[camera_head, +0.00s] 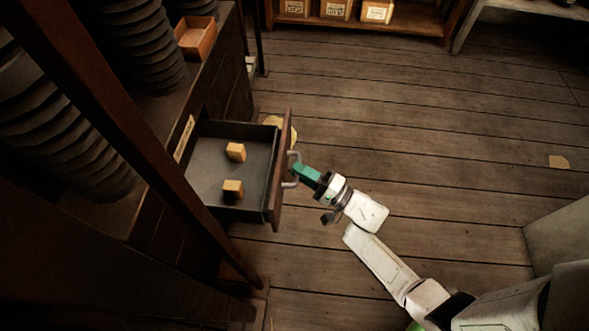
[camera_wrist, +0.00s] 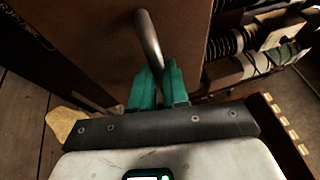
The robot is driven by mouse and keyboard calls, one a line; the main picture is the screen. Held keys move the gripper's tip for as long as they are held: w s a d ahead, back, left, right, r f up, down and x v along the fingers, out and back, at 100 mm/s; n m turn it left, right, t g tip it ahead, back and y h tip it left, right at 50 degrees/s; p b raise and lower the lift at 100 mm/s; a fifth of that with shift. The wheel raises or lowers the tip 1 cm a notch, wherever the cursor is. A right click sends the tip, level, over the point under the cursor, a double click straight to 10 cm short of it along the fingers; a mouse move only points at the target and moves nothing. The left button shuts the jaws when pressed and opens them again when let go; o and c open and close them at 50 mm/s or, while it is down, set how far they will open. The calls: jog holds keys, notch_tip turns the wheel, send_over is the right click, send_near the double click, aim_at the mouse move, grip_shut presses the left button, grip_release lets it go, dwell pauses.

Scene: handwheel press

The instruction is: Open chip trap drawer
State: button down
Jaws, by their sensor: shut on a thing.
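The chip trap drawer (camera_head: 237,203) stands well out of the dark wooden cabinet in the head view. Two small light wooden blocks lie in it, one farther back (camera_head: 236,152) and one nearer (camera_head: 233,188). The drawer's brown front (camera_wrist: 95,45) fills the upper left of the wrist view. Its metal bar handle (camera_wrist: 149,42) runs between my green fingertips. My gripper (camera_head: 299,174) is shut on this handle, on the side of the drawer front away from the cabinet. It also shows in the wrist view (camera_wrist: 159,88). The exact finger contact is partly hidden.
An orange-brown open box (camera_head: 196,38) sits on the cabinet top beside stacks of dark discs (camera_head: 140,45). A dark post (camera_head: 120,130) crosses the left. A shelf with labelled boxes (camera_head: 335,9) stands at the back. The plank floor to the right is mostly clear.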

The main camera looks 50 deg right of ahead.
jog(key=shift+f, duration=0.1)
jog(key=c, duration=1.1)
grip_release()
jog(key=p+v, duration=0.1)
jog(key=v, duration=0.9)
jog(key=shift+s+d, duration=0.1)
jog(key=shift+s, duration=0.3)
